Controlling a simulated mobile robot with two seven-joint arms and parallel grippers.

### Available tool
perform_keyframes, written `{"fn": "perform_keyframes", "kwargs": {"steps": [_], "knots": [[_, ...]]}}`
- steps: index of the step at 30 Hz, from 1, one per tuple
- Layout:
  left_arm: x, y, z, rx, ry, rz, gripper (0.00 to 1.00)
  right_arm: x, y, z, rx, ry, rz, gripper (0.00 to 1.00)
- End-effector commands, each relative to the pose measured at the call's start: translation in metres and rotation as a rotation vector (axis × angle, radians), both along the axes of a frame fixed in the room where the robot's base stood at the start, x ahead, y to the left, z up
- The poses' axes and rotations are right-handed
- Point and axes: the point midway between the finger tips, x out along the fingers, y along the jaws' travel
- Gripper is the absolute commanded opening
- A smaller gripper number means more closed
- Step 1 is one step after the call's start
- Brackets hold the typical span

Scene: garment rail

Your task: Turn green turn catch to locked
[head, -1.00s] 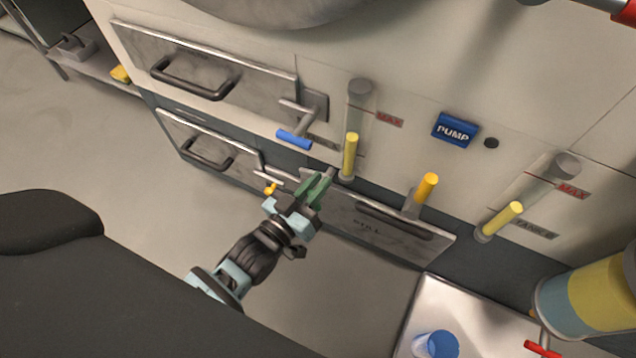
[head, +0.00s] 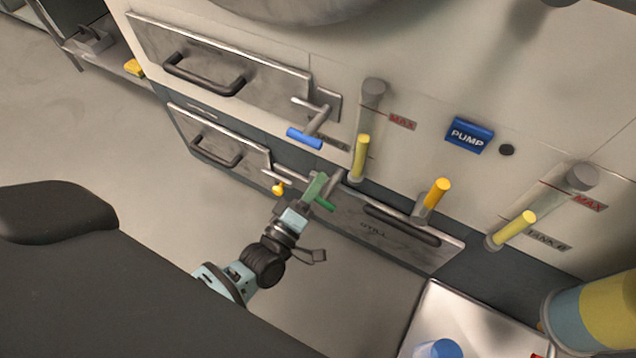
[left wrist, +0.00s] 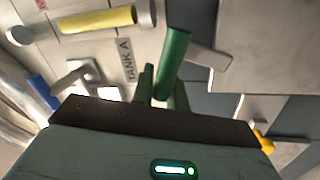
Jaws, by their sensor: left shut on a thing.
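The green turn catch (head: 326,206) is at the top edge of the low drawer marked STILL. Its grey lever shows beside the green grip, and part of the grip is hidden by my fingers. My left gripper (head: 315,188) is shut on the grip, reaching in from below left. In the left wrist view the dark green grip (left wrist: 175,52) stands up between the two greenish fingers (left wrist: 163,92), with its grey lever running off to the right. My right gripper is not in view.
A small yellow knob (head: 279,188) is close left of my gripper. An orange handle (head: 437,194) and the drawer's dark pull (head: 402,225) are right. Floor at left is clear.

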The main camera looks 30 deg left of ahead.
Motion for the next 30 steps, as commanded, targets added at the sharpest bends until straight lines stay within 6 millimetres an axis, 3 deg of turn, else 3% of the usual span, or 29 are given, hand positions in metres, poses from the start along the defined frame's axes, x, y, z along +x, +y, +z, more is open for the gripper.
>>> {"fn": "perform_keyframes", "kwargs": {"steps": [13, 30], "knots": [[-0.001, 0.002, -0.010, -0.291, 0.014, -0.002, 0.00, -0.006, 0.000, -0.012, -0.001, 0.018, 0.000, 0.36], [-0.001, 0.001, -0.011, -0.364, 0.017, -0.002, 0.00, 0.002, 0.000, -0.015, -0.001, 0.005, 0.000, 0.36]]}}
